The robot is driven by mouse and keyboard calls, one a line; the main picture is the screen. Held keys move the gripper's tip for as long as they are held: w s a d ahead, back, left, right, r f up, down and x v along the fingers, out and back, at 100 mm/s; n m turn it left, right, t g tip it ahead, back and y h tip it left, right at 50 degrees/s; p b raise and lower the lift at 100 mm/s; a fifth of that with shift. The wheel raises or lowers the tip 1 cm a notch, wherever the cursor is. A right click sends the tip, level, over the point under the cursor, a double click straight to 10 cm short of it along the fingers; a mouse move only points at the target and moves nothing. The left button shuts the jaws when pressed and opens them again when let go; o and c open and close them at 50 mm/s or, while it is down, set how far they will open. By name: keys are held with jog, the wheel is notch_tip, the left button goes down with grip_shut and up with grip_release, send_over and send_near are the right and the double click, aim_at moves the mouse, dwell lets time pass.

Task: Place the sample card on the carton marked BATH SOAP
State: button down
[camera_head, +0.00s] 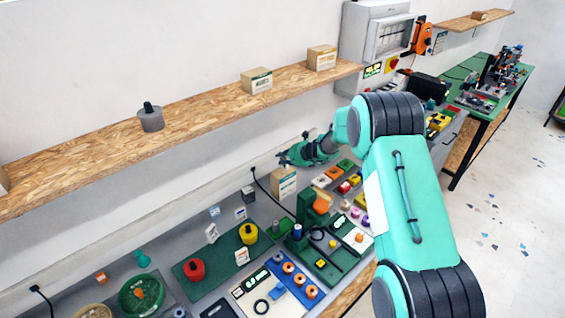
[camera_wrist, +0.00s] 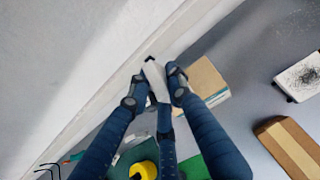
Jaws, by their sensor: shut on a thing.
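My gripper (camera_wrist: 157,82) is shut on a small white card (camera_wrist: 155,80), held between its fingertips in the wrist view. In the head view my gripper (camera_head: 291,156) is above the back of the bench, close to the wall. A tan carton (camera_head: 284,183) stands on the bench just below it. In the wrist view a tan carton (camera_wrist: 207,80) lies beyond and right of the fingers, apart from the card as far as I can tell. Two more cartons, a left one (camera_head: 257,81) and a right one (camera_head: 321,58), stand on the shelf. Their print is too small to read.
The chipboard shelf (camera_head: 100,146) runs along the wall above the bench and also bears a grey cylinder (camera_head: 151,119). The bench holds a red pot (camera_head: 194,270), a yellow pot (camera_head: 248,234) and several small upright cards.

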jog(key=shift+w+a, duration=0.15)
jog(key=shift+w, duration=0.45)
jog(key=shift+f, duration=0.1)
jog(key=shift+f, duration=1.7)
jog(key=shift+f, duration=0.15)
jog(key=c, duration=1.6)
grip_release()
jog(key=shift+r, duration=0.25)
jog(key=shift+v, duration=6)
